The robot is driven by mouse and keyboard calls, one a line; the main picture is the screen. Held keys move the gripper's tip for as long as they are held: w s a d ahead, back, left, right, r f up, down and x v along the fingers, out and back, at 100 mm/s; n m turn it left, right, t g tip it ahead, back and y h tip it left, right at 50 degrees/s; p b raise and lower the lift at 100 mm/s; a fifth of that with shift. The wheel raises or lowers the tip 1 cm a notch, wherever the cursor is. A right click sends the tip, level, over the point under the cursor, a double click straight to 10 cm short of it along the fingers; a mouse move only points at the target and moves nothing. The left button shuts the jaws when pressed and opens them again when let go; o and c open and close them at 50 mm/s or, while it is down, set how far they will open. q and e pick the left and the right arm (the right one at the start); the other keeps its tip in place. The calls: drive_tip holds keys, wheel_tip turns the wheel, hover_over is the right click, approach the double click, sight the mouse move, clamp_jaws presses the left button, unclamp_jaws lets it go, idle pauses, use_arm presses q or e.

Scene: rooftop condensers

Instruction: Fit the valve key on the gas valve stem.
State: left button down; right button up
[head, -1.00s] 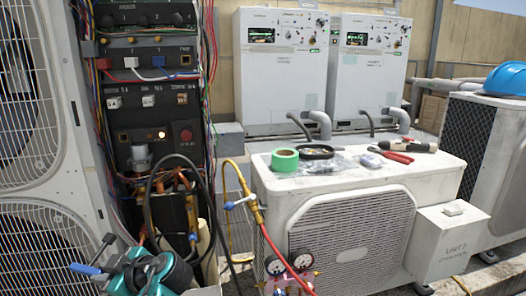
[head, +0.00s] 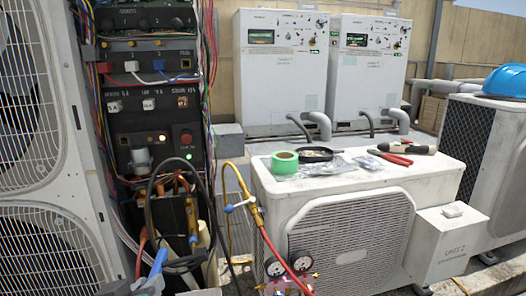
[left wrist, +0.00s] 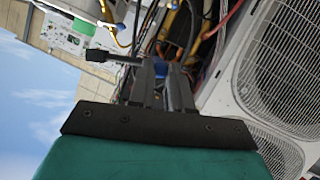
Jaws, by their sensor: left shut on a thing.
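My left gripper (left wrist: 163,92) is shut on the valve key, whose blue part (left wrist: 160,70) sits between the fingers in the left wrist view. The key's black bar (left wrist: 102,57) sticks out to the left there. In the head view the key's blue part (head: 158,263) stands at the bottom edge, left of the dark valve block (head: 172,222) with copper pipes. Most of the gripper is cut off below. The gas valve stem cannot be made out clearly among the pipes and hoses. The key appears apart from the block. My right gripper is not in view.
A black hose (head: 150,205) loops in front of the copper pipes. Wires hang beside the control panel (head: 150,125). The white condenser (head: 50,180) stands close at left. Gauges (head: 288,266) and a red hose are at right. Green tape (head: 285,161) and tools lie on the middle unit (head: 345,180).

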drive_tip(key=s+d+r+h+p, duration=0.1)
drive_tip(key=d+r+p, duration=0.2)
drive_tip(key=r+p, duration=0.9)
drive_tip(key=p, duration=0.4)
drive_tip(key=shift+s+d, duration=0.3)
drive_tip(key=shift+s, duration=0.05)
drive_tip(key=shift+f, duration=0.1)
